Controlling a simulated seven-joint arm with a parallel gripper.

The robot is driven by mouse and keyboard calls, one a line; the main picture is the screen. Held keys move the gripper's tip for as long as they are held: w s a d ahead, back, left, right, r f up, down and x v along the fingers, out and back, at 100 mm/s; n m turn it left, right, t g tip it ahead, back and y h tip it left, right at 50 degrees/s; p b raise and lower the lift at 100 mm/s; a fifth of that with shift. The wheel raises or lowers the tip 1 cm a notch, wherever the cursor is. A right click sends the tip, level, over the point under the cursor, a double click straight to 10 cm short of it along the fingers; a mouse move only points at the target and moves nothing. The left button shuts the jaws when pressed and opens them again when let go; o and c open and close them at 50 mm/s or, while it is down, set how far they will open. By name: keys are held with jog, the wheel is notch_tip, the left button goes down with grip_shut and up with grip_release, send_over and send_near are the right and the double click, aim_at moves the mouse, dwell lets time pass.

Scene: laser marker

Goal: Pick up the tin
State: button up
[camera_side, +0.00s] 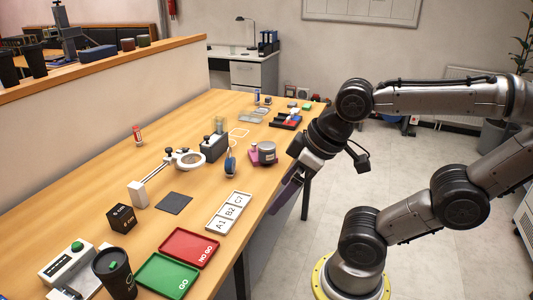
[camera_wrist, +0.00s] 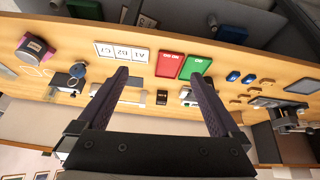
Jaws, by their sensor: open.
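What looks like the same tin shows in the wrist view at the far left (camera_wrist: 32,47). My gripper (camera_side: 280,205) is off the table's right edge, nearer the side camera than the tin and apart from it. In the wrist view my gripper (camera_wrist: 159,76) has its two dark fingers spread wide, with nothing held between them.
A low partition (camera_side: 150,75) borders the table.

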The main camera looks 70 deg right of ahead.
jog(key=w+d+r+n+h, duration=0.2)
jog(key=w+d+r+n, duration=0.2)
jog(key=w+r+n, duration=0.45)
jog(key=w+d+n+h, duration=0.1)
jog(key=w+d+n, duration=0.3)
jog(key=d+n, duration=0.15)
jog(key=n+g+h, duration=0.1)
jog(key=n+g, duration=0.2)
jog(key=g, duration=0.3)
send_over(266, 146)
jog(key=a, duration=0.4)
notch_tip(266, 146, down, 14)
jog(key=x, duration=0.6)
jog(key=shift+w+d+f, duration=0.15)
jog(key=shift+d+f, duration=0.05)
jog(key=shift+d, duration=0.1)
jog(key=shift+x, duration=3.25)
